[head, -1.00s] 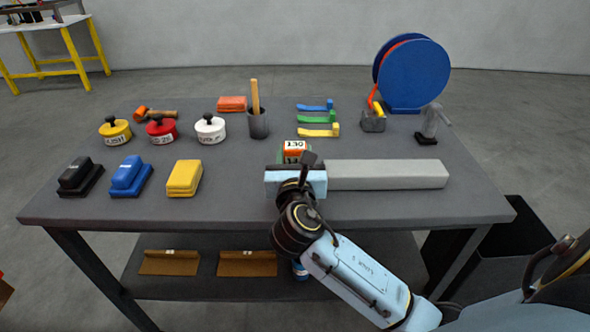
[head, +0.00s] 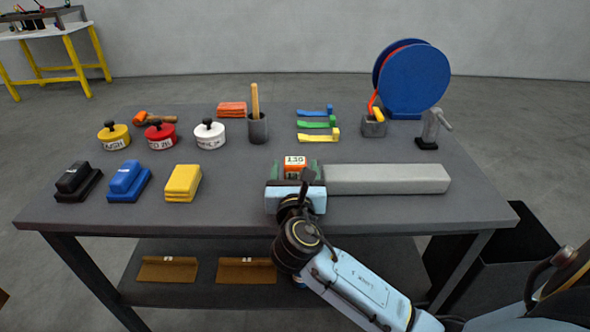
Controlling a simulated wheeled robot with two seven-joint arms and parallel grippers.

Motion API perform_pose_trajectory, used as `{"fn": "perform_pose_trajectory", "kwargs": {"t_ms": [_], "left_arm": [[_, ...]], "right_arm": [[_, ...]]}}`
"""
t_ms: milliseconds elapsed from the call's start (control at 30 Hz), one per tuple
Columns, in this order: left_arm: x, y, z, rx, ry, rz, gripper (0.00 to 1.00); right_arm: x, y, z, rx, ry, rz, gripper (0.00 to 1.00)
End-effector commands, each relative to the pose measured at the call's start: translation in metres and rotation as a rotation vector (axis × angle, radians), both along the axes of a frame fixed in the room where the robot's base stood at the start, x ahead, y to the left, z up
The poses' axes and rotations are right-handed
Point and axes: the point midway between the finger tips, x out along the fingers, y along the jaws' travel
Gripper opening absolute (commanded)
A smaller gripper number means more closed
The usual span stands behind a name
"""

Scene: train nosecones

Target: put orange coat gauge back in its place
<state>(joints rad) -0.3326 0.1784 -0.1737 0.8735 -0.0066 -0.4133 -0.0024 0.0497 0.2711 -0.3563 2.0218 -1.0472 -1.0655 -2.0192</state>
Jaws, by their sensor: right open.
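The orange coat gauge appears to be the small orange block with a white numbered top (head: 295,161), on the table just beyond my right gripper. My right gripper (head: 295,174) is open, its fingers pointing away toward the back of the table. The gauge shows between or just past the fingertips; its lower part is hidden by the gripper, so I cannot tell whether they touch. No marked place for the gauge is clear to me. My left gripper is not in view.
A long grey bar (head: 388,179) lies right beside the gripper.

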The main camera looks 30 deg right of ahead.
Motion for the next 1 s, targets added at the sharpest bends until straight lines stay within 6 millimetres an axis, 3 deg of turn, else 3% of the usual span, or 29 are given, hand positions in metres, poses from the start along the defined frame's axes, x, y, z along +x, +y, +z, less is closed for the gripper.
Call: {"fn": "perform_pose_trajectory", "kwargs": {"t_ms": [267,700,1000], "left_arm": [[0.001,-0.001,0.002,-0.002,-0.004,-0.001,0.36],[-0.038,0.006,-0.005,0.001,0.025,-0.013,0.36],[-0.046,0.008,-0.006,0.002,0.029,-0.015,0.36]], "right_arm": [[-0.006,0.004,0.003,0.002,0.001,0.001,0.63],[-0.081,0.050,0.004,0.003,0.001,0.000,0.63],[-0.102,0.063,0.004,0.002,-0.002,0.001,0.63]]}}
